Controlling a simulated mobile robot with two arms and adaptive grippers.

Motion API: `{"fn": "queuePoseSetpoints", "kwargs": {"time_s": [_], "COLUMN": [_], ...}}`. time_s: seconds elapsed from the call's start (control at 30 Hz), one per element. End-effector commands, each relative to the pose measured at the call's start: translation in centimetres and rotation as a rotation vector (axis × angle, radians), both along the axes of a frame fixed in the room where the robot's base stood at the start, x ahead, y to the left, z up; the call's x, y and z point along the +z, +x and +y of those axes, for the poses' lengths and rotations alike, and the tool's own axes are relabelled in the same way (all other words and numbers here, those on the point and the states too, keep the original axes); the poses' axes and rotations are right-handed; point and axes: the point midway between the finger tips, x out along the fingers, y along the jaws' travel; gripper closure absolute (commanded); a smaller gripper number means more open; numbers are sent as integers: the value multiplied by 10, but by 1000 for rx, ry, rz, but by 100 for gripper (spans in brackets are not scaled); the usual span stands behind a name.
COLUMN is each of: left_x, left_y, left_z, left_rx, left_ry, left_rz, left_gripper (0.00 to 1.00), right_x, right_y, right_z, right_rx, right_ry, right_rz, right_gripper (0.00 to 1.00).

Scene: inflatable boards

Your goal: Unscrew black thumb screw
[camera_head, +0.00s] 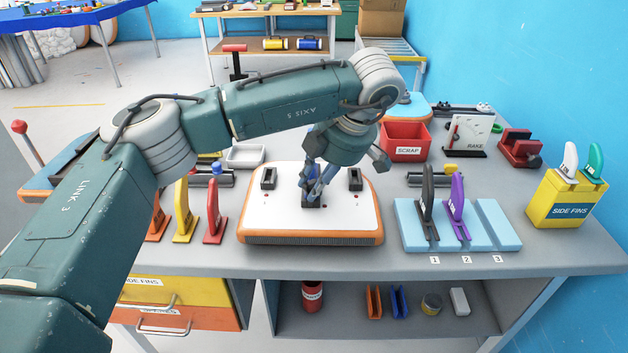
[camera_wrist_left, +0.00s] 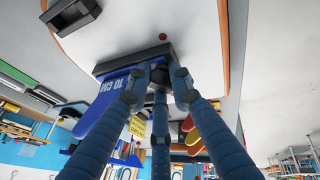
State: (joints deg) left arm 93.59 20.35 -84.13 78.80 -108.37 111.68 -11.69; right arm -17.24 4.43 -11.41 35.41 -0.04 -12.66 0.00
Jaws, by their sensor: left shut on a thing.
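The white board (camera_head: 335,222) with an orange rim lies on the grey workbench, fin boxes upward. A blue fin (camera_wrist_left: 117,97) marked 10 CM stands in its middle black fin box (camera_wrist_left: 128,62). My left gripper (camera_head: 313,190) points down at this box; its blue fingers also show in the left wrist view (camera_wrist_left: 160,80). They are shut around a small dark piece, the black thumb screw (camera_wrist_left: 160,73), beside the fin. The fingertips hide most of the screw, so its thread cannot be seen. My right gripper is not in view.
Two outer black fin boxes (camera_head: 268,178) on the board are empty. A light-blue rack (camera_head: 408,237) with black and purple fins stands to the right. Yellow and red fins (camera_head: 214,212) stand to the left. A red scrap bin (camera_head: 405,141) and white tray (camera_head: 245,156) are behind.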

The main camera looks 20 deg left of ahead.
Motion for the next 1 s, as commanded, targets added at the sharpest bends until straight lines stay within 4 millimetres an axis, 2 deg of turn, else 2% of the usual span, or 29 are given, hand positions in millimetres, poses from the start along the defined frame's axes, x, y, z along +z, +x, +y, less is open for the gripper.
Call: {"fn": "queuePoseSetpoints", "kwargs": {"time_s": [0.1, 0.4, 0.7, 1.0], "left_x": [0, 0, 2, 0], "left_y": [1, 1, 3, 3], "left_z": [0, 0, 0, 1], "left_rx": [54, 68, 305, 358], "left_ry": [1, 1, 1, 2], "left_rz": [-1, -2, -1, -3], "left_gripper": [100, 100, 100, 100], "right_x": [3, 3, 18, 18], "right_y": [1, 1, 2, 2], "right_z": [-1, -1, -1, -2], "right_rx": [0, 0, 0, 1], "right_ry": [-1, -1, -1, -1], "right_rz": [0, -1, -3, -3], "right_gripper": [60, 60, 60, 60]}}
